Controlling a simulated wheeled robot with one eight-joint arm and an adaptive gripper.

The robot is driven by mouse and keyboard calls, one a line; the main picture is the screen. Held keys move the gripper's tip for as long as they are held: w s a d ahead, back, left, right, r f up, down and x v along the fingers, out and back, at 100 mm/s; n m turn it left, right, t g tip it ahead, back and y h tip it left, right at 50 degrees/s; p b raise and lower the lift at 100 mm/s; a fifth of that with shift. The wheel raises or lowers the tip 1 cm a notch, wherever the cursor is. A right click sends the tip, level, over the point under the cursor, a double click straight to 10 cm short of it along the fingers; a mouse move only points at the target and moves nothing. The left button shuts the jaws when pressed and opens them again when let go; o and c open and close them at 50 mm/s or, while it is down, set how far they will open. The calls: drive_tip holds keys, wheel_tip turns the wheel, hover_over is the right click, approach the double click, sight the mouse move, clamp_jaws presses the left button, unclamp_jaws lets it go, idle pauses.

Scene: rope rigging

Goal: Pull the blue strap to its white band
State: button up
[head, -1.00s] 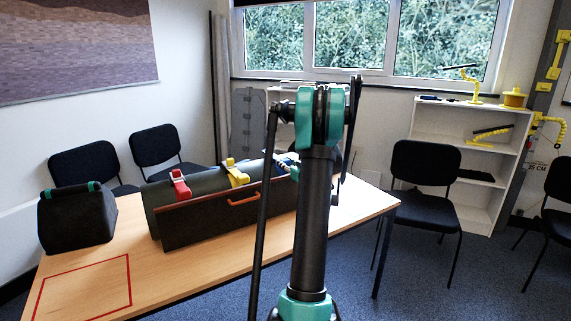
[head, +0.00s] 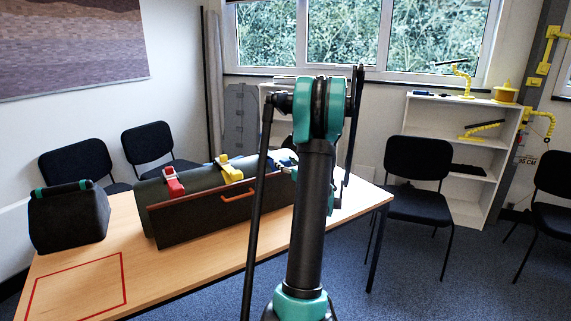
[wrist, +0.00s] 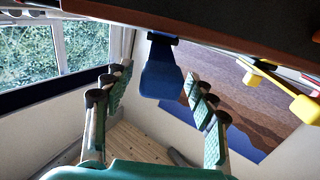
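In the wrist view the blue strap (wrist: 162,76) hangs from the edge of a dark body at the top, its wide blue end between the fingers of my gripper (wrist: 160,84). The teal-padded fingers stand apart on either side of it, with a visible gap on each side. In the head view my arm covers most of the blue strap and my gripper. The dark green roll (head: 205,178) lies in a dark holder on the table, with a red buckle (head: 173,183) and a yellow buckle (head: 230,170) on top. I cannot make out the white band.
The wooden table (head: 190,263) has a red taped outline (head: 75,290) at its front left. A black bag-like block (head: 68,217) stands at its left end. An orange handle (head: 238,195) is on the holder's front. Black chairs stand behind and to the right (head: 418,178).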

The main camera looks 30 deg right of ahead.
drive_tip(key=s+d, duration=0.1)
drive_tip(key=s, duration=1.1)
drive_tip(key=shift+d, duration=0.1)
drive_tip(key=s+a+f+g+y, duration=0.1)
drive_tip(key=s+a+f+g, duration=0.15)
drive_tip(key=a, duration=0.65)
drive_tip(key=s+a+f+g+y, duration=0.1)
drive_tip(key=a+f+g, duration=0.15)
drive_tip(key=a, duration=0.55)
drive_tip(key=s+a+f+g+y, duration=0.1)
drive_tip(key=a+f+g, duration=0.15)
drive_tip(key=a, duration=0.65)
drive_tip(key=s+a+f+g+h, duration=0.1)
drive_tip(key=s+a+f+g, duration=0.1)
drive_tip(key=s, duration=0.4)
drive_tip(key=s+a+f+g+h, duration=0.2)
drive_tip(key=s+f, duration=0.1)
drive_tip(key=s, duration=0.4)
drive_tip(key=s+a+f+m+g+h, duration=0.1)
drive_tip(key=s+a+f+g, duration=0.1)
drive_tip(key=s, duration=0.5)
drive_tip(key=shift+s+f+h, duration=0.15)
drive_tip(key=shift+f+h, duration=0.25)
drive_tip(key=shift+f, duration=0.05)
